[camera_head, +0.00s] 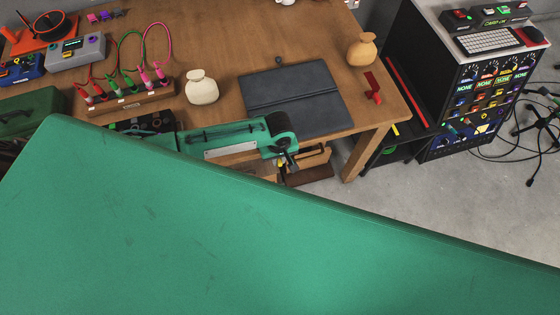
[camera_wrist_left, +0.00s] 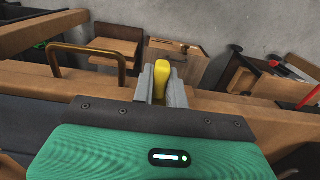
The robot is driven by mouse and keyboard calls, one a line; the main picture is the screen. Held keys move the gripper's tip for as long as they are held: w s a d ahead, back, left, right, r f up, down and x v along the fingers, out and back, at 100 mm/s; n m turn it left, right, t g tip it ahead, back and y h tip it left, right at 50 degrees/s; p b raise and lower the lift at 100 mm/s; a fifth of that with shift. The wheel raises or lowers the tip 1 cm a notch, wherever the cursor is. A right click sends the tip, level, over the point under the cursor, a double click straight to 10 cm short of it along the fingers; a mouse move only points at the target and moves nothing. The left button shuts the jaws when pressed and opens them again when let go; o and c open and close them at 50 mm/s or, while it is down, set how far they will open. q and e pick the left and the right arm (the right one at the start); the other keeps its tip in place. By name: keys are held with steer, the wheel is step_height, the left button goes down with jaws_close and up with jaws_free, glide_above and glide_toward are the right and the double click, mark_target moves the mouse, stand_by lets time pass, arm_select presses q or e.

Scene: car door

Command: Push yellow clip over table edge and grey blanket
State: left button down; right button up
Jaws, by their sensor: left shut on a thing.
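The yellow clip (camera_wrist_left: 162,80) stands between the grey fingers of my left gripper (camera_wrist_left: 162,88), which is shut on it. In the head view my left gripper (camera_head: 286,162) is at the table's front edge, just below the grey blanket (camera_head: 290,92); only a small yellow part shows by the fingers. The blanket lies flat and folded on the wooden table (camera_head: 225,55), reaching near its front edge. In the left wrist view the table edge runs across behind the fingers. I cannot tell whether the clip touches the edge or the blanket. My right gripper is not in view.
A red clamp (camera_head: 373,88) sits near the table's right edge. A cream vase (camera_head: 201,87) stands left of the blanket, an orange vase (camera_head: 362,49) behind right. Cabled plugs on a wooden block (camera_head: 130,102) are further left. A large green surface covers the foreground.

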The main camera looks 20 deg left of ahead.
arm_select(q)
steer(key=shift+w+a, duration=0.15)
steer(key=shift+w, duration=0.1)
steer(key=c, duration=1.3)
jaws_free()
step_height(320, 180, up, 14)
steer(key=shift+f+b, duration=0.1)
steer(key=shift+b, duration=0.6)
steer(key=shift+s, duration=0.1)
